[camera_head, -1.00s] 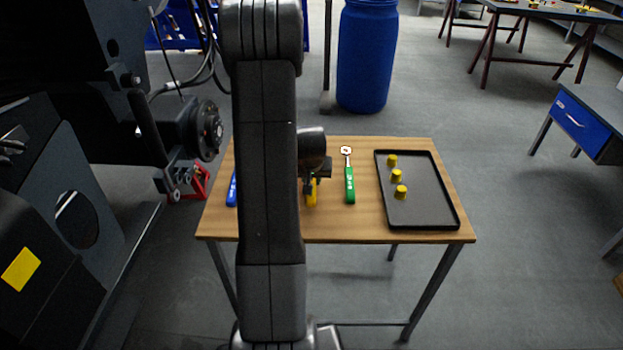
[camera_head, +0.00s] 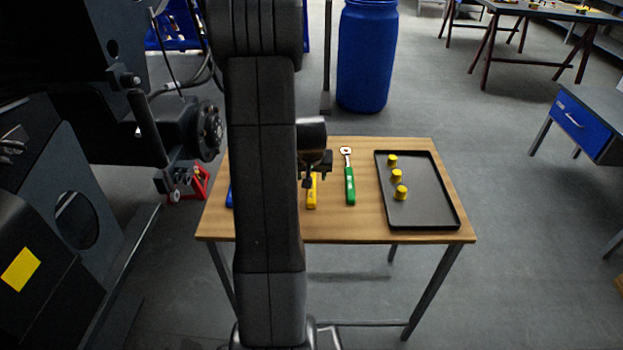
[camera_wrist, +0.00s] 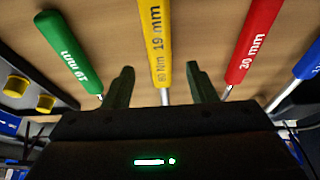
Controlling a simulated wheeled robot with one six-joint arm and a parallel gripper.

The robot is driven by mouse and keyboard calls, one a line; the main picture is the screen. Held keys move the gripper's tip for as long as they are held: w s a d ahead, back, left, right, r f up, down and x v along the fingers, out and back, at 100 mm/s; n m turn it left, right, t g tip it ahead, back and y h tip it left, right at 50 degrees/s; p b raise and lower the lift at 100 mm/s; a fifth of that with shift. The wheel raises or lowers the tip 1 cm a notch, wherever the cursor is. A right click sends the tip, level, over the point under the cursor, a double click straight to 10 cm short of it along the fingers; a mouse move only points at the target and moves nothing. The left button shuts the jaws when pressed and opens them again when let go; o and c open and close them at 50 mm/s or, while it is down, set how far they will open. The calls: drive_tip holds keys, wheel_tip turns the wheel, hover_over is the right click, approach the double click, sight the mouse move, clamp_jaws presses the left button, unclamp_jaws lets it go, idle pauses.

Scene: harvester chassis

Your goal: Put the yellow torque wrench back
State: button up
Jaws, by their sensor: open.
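The yellow torque wrench (camera_head: 312,192) lies on the wooden table, partly hidden by my arm and gripper in the head view. In the wrist view its yellow handle (camera_wrist: 155,40), marked 19 mm, points away between my fingers, and its metal shaft runs down behind the gripper body. My gripper (camera_wrist: 160,85) is open, with one finger on each side of the wrench and a gap to both. In the head view my gripper (camera_head: 312,178) is just above the wrench.
A green wrench (camera_head: 350,185) lies right of the yellow one. A red wrench (camera_wrist: 252,42) and a blue one (camera_wrist: 308,62) lie on the other side. A black tray (camera_head: 425,205) with yellow caps (camera_head: 397,176) stands at the table's right. Bare wood (camera_head: 330,228) shows at the front.

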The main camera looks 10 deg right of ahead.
drive_tip(key=d+v, duration=0.1)
drive_tip(key=v, duration=0.9)
drive_tip(key=shift+a, duration=0.45)
drive_tip(key=x, duration=1.3)
drive_tip(key=shift+w+f, duration=0.2)
drive_tip(key=shift+f, duration=0.15)
drive_tip(key=shift+r+p, duration=0.45)
drive_tip(key=shift+p, duration=0.05)
drive_tip(key=shift+f, duration=0.1)
